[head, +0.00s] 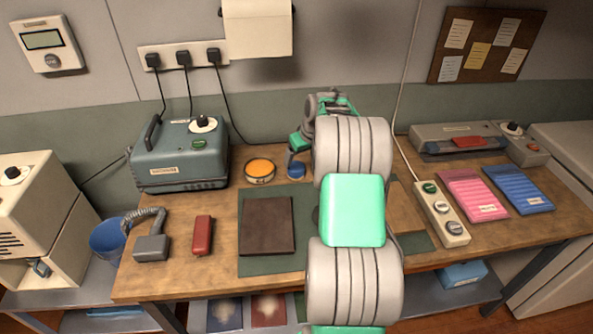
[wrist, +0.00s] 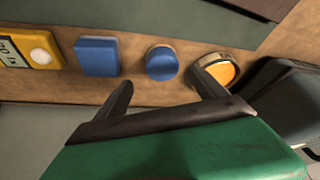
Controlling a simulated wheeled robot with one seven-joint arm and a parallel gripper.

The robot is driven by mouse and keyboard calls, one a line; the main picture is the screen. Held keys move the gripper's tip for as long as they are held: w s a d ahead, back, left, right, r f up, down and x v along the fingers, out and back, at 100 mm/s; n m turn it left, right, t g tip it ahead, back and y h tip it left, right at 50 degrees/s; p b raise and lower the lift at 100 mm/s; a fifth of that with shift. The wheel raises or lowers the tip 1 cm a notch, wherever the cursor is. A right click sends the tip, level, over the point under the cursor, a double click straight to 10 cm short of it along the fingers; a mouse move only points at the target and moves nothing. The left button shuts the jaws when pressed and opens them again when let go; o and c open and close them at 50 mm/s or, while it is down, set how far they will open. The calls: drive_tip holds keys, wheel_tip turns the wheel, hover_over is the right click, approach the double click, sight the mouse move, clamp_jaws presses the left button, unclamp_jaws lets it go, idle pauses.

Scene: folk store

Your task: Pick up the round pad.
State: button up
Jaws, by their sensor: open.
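Two round things sit side by side at the back of the wooden table. One is an orange pad in a metal-rimmed round dish (head: 260,171), also in the wrist view (wrist: 218,72). The other is a small blue round piece (head: 296,170), also in the wrist view (wrist: 161,63). I cannot tell for sure which is the round pad. My gripper (wrist: 166,90) is open and empty. In the wrist view the blue round piece shows between and beyond its fingertips, apart from them; the orange one is beyond the right finger.
A grey-blue machine (head: 180,155) stands left of the orange dish. A blue block (wrist: 97,56) and a yellow device (wrist: 28,50) lie left of the blue piece in the wrist view. A dark brown slab (head: 266,226) lies on a green mat (head: 262,265) in front.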

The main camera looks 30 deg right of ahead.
sight(296, 166)
drive_tip(key=x, duration=0.3)
drive_tip(key=p+x, duration=0.1)
drive_tip(key=x, duration=0.2)
drive_tip(key=shift+w+a+f, duration=0.15)
drive_tip(key=shift+a+f, duration=0.05)
drive_tip(key=shift+f, duration=0.05)
drive_tip(key=shift+c, duration=0.3)
drive_tip(key=c, duration=1.5)
drive_tip(key=shift+r, duration=0.6)
drive_tip(key=shift+c, duration=0.2)
drive_tip(key=s+a+r+b, duration=0.3)
drive_tip(key=s+a+r, duration=0.3)
drive_tip(key=s+r, duration=0.6)
drive_tip(key=shift+s, duration=0.4)
drive_tip(key=o, duration=1)
drive_tip(key=shift+a, duration=0.1)
drive_tip(key=c, duration=0.7)
